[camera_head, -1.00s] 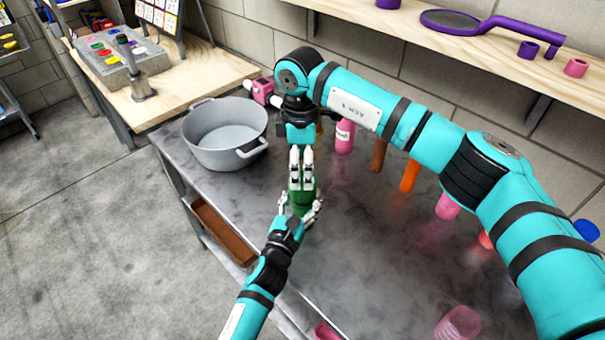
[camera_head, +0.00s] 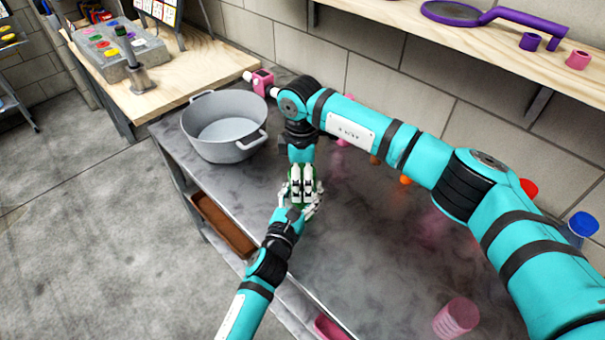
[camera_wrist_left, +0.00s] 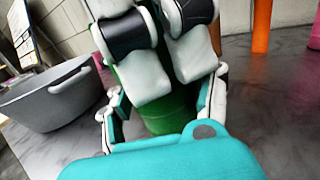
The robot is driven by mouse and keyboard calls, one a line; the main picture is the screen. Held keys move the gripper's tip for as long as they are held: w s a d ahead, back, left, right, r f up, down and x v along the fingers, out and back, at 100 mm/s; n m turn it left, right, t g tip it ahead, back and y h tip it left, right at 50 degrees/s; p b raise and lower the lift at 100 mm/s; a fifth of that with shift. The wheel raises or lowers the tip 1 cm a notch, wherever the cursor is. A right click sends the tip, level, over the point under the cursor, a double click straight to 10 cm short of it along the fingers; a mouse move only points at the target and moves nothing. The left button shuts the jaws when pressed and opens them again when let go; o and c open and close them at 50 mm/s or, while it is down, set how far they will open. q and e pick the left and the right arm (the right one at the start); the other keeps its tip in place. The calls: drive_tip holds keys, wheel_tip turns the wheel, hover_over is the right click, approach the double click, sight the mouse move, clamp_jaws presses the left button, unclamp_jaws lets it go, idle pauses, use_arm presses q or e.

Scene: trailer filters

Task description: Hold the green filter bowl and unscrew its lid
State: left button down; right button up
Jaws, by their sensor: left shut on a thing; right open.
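The green filter bowl (camera_wrist_left: 168,112) stands between the fingers of my left gripper (camera_wrist_left: 163,108) in the left wrist view. My left gripper (camera_head: 299,208) is shut on it, low on its side, over the metal table. My right gripper (camera_head: 301,193) comes down from above; its pale fingers are open around the top of the bowl and cover most of it. In the head view only slivers of green (camera_head: 288,200) show. The lid is hidden behind the right fingers, so I cannot tell whether they touch it.
A grey pot (camera_head: 222,150) stands on the metal table (camera_head: 390,270) to the left. A pink cup (camera_head: 456,318) is at the front right and a blue cup (camera_head: 581,226) at the far right. A wooden shelf (camera_head: 420,30) runs along the wall above.

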drive_tip(key=c, duration=1.2)
drive_tip(key=o, duration=1.3)
drive_tip(key=shift+r, duration=2.3)
use_arm(q)
drive_tip(key=shift+c, duration=1.8)
unclamp_jaws()
